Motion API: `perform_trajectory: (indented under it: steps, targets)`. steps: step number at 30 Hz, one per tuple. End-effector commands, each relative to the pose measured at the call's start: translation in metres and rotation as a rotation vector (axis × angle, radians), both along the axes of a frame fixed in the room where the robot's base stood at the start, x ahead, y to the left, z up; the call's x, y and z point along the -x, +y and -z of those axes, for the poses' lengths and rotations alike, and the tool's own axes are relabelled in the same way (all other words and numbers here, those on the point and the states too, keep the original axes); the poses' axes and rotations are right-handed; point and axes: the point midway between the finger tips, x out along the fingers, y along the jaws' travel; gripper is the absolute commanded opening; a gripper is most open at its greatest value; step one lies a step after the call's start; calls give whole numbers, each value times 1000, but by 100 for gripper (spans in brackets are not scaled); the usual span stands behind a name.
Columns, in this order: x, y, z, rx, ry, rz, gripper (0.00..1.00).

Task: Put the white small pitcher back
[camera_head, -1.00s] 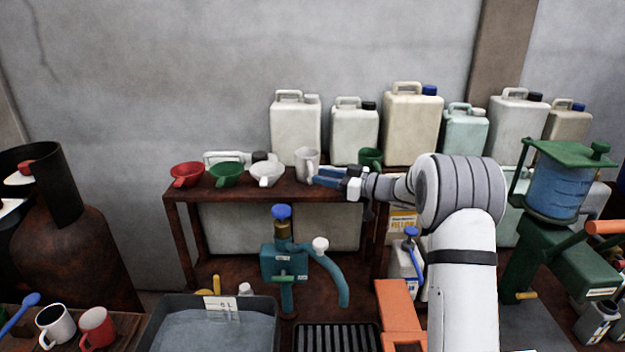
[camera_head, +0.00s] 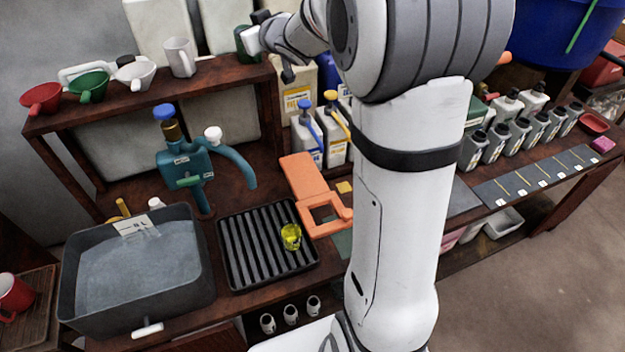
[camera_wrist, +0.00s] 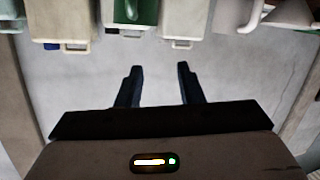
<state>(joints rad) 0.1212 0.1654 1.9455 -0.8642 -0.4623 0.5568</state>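The white small pitcher (camera_head: 179,58) stands upright on the upper shelf (camera_head: 150,98), between the white funnel-like cup (camera_head: 136,75) and the dark green pitcher (camera_head: 246,44). Its handle faces right. In the wrist view, a white handled vessel at the top right edge (camera_wrist: 287,13) looks like the same pitcher, cut off by the frame. My gripper (camera_wrist: 158,82) is open, with nothing between its two dark fingers, and faces the grey wall. In the head view my wrist is right of the pitcher, apart from it, and the fingertips cannot be made out.
Green (camera_head: 88,86) and red (camera_head: 41,98) funnel-like cups stand left on the shelf. Large canisters (camera_head: 160,30) stand behind. Below are a teal pump (camera_head: 187,165), a grey water basin (camera_head: 140,270) and a black slatted rack (camera_head: 262,250) holding a yellow cup (camera_head: 291,236).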

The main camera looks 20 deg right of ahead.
Motion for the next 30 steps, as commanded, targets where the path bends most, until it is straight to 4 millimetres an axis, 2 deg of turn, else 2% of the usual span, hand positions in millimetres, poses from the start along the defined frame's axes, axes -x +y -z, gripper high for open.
perform_trajectory:
  steps: [1,2,5,6,8,9,12,15,18,22,30]
  targets:
    - [24,-10,-1,18,51,86,34]
    - [38,-17,2,26,91,138,34]
    - [94,-36,19,47,247,284,34]
    - [120,-42,27,52,314,336,34]
    - [161,-42,45,51,441,371,34]
    - [190,-42,56,48,524,397,34]
    - [261,-35,85,36,725,421,34]
    - [321,-22,108,20,896,404,34]
    - [363,-10,122,5,1016,372,34]
    - [388,4,130,-4,1092,343,34]
    - [392,6,131,-5,1104,338,34]
